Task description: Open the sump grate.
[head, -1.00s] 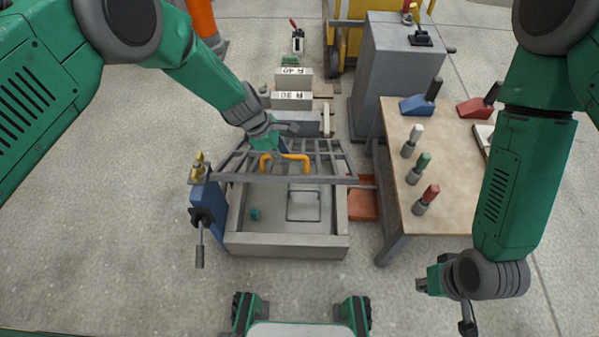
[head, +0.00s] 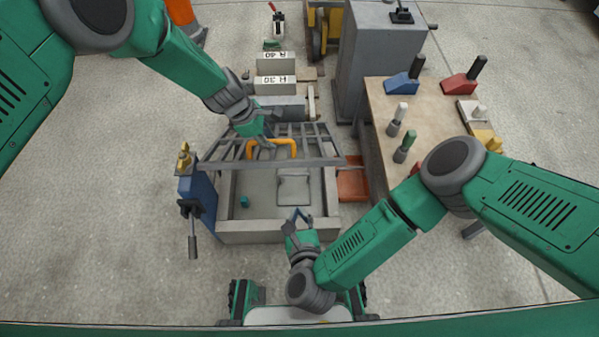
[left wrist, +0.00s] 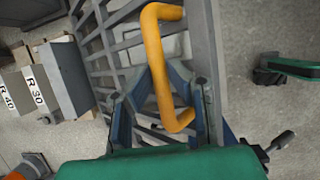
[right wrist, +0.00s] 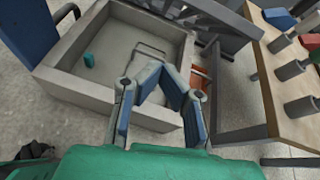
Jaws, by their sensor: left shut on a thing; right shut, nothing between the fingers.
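The sump grate (head: 322,162) is a grey barred lid, tilted up over the back of the open concrete sump box (head: 262,231). My left gripper (head: 265,139) is shut on the grate's orange handle (head: 286,143); the handle also shows between its fingers in the left wrist view (left wrist: 158,55). The sump's front part is uncovered. A small teal piece (head: 244,201) and a square outlined plate (head: 293,188) lie on its floor. My right gripper (head: 297,214) is shut and empty at the sump's front rim, below the grate's front bar.
A blue post (head: 204,203) with a brass fitting (head: 183,158) and a hanging lever (head: 192,238) stands at the sump's left. A red tray (head: 352,184) lies at its right, beside a table (head: 378,103) with tools. Blocks marked R 30 (head: 275,84) stand behind.

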